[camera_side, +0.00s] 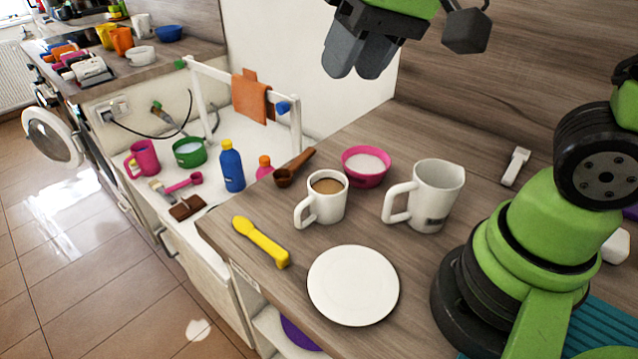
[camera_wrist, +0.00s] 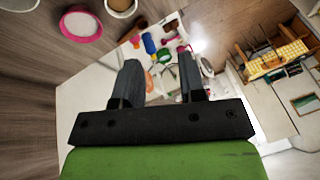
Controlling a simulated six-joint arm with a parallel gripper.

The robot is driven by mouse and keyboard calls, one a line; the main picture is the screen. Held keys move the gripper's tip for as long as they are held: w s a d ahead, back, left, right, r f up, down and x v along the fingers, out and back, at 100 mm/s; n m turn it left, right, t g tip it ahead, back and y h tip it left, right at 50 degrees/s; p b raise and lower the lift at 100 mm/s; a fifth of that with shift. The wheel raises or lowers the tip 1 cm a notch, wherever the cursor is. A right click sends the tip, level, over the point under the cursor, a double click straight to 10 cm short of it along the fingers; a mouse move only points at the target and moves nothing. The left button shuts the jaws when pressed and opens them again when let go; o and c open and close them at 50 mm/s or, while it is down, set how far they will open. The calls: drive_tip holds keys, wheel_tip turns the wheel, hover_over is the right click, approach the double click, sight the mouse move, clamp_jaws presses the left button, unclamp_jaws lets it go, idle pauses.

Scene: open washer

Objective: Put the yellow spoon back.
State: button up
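The yellow spoon (camera_side: 260,242) lies on the wooden counter near its front left edge, left of the white plate (camera_side: 353,285) and in front of the white coffee cup (camera_side: 323,198). I cannot make out the spoon in the wrist view. My gripper (camera_side: 357,62) is high above the back of the counter in the side view, well away from the spoon. The wrist view shows its two fingers (camera_wrist: 158,62) spread apart with nothing between them.
A white jug (camera_side: 426,195), a pink bowl (camera_side: 366,166) and a brown scoop (camera_side: 295,167) stand near the cup. A lower surface at left holds a blue bottle (camera_side: 231,166), a green pot (camera_side: 189,152) and a pink mug (camera_side: 143,158). A washer door (camera_side: 53,138) hangs open.

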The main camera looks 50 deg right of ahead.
drive_tip(key=s+d+r+m+t, duration=0.1)
drive_tip(key=s+d+r+t, duration=0.1)
drive_tip(key=s, duration=0.7)
drive_tip(key=shift+s+d+t, duration=0.15)
drive_tip(key=shift+d+t, duration=0.1)
drive_tip(key=shift+t, duration=0.25)
